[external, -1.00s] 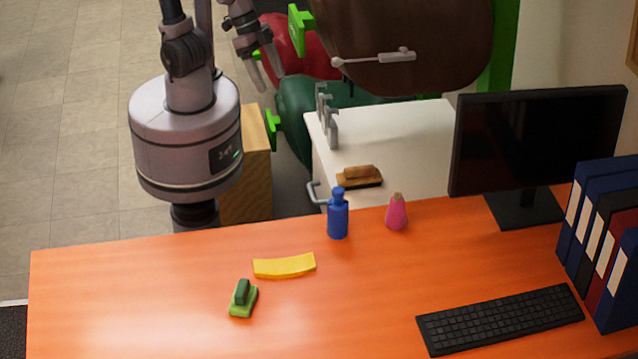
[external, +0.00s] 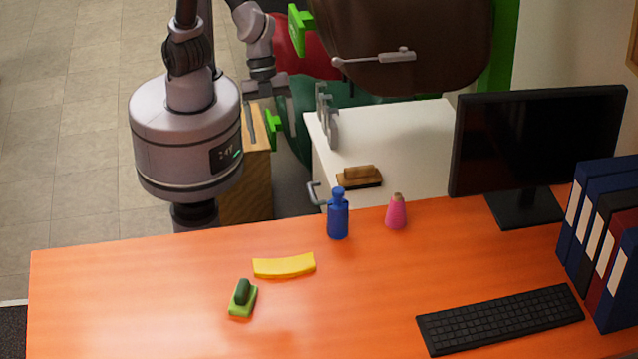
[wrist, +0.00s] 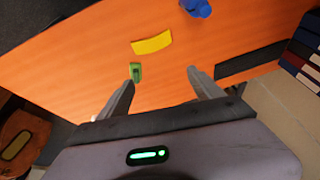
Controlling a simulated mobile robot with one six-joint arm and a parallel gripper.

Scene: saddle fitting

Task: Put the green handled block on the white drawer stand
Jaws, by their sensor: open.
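The green handled block (external: 242,299) lies on the orange desk at the lower left, its dark green handle on top. It also shows in the wrist view (wrist: 136,72), near the left fingertip in the picture but well beyond it. The white drawer stand (external: 410,128) is behind the desk, with a grey handle on its side. A brown brush-like block (external: 359,177) sits on its near end. My gripper (external: 271,131) is open and empty, left of the stand and beyond the desk's far edge. Its two fingers (wrist: 160,77) are spread in the wrist view.
A yellow curved piece (external: 284,266) lies behind the green block. A blue bottle (external: 338,215) and pink cone (external: 397,212) stand near the desk's far edge. Grey upright hooks (external: 328,118) rise on the stand's left edge. Monitor, keyboard and binders fill the right; the desk's left is clear.

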